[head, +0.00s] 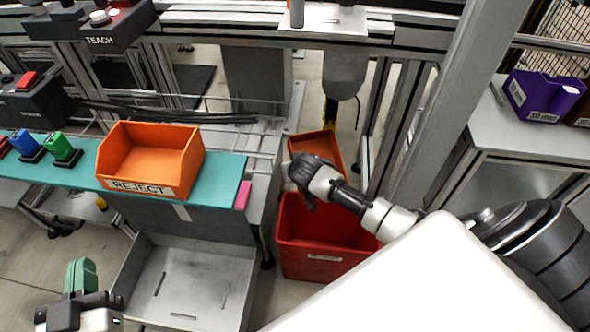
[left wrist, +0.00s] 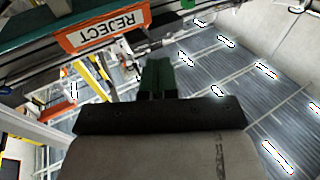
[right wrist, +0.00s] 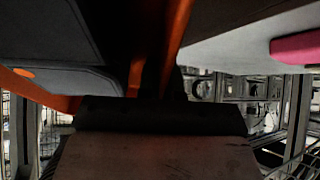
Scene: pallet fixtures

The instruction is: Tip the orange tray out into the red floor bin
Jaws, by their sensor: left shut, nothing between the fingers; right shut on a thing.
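The orange tray (head: 326,147) is above the back of the red floor bin (head: 310,262), with its inside partly in sight and no contents visible there. My right gripper (head: 300,178) is at the tray's near side and shut on it. In the right wrist view, orange tray edges (right wrist: 178,28) pass close in front of the dark fingers (right wrist: 155,78). The bin's inside is dark and partly covered by my right arm. My left gripper (head: 82,275) is shut and empty at the lower left; its green fingers show in the left wrist view (left wrist: 157,78).
Another orange bin marked REJECT (head: 150,160) stands on the teal shelf (head: 222,170). A grey metal tray (head: 190,285) lies below it. A metal post (head: 440,120) rises right of the red bin. A purple bin (head: 543,97) sits on the right-hand table.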

